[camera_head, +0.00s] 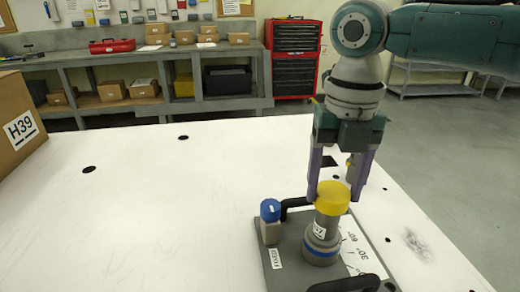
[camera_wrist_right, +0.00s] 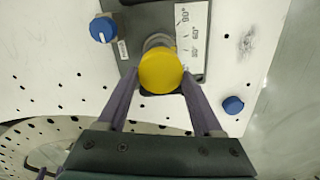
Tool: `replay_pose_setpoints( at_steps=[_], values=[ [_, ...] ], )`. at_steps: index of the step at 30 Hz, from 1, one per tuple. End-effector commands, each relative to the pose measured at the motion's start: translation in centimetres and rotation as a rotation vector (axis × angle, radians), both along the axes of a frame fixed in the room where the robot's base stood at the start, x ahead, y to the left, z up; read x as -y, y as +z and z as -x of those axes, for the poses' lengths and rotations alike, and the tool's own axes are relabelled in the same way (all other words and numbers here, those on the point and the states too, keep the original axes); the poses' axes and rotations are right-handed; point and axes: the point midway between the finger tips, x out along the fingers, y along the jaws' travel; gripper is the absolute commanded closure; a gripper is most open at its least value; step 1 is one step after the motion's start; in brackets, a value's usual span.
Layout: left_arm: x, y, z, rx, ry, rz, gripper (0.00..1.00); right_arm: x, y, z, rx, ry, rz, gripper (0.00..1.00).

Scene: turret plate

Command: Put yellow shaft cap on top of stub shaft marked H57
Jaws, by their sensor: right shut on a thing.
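The yellow shaft cap (camera_head: 333,196) is between the finger ends of my right gripper (camera_head: 334,190), which is shut on it. It also shows in the right wrist view (camera_wrist_right: 161,71), between both fingertips. Directly below it in the head view stands an upright grey stub shaft (camera_head: 325,227) with a blue ring and a white label, whose text I cannot read fully. The cap lines up with the shaft's top and looks to meet it; I cannot tell whether it is seated.
The shaft stands on a dark plate (camera_head: 277,282) with a blue knob (camera_head: 270,210), black handles and a white angle scale (camera_head: 356,250). A box marked H39 (camera_head: 14,122) stands at the table's left. The white table (camera_head: 130,220) is mostly clear on the left.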

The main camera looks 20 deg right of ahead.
Motion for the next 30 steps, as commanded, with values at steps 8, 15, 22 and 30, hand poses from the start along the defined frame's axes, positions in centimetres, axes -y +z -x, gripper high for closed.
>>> replay_pose_setpoints(
  at_steps=[8, 15, 22, 30],
  values=[
    [0.1, 0.0, 0.0, 0.0, 0.003, 0.004, 0.3, 0.0, 0.0, 0.0, 0.0, 0.0, 0.0, 0.2],
    [0.1, 0.0, 0.0, 0.0, 0.002, 0.004, 0.3, 0.0, 0.0, 0.0, 0.0, 0.0, 0.0, 0.0],
    [0.0, -0.1, 0.0, 0.0, -0.001, 0.0, 0.3, 0.0, 0.4, 0.0, 0.001, 0.0, 0.0, 0.0],
    [-0.2, -0.7, 0.0, 0.0, -0.005, -0.007, 0.3, 0.0, 5.0, -0.1, 0.006, 0.001, -0.001, 0.0]
  ],
)
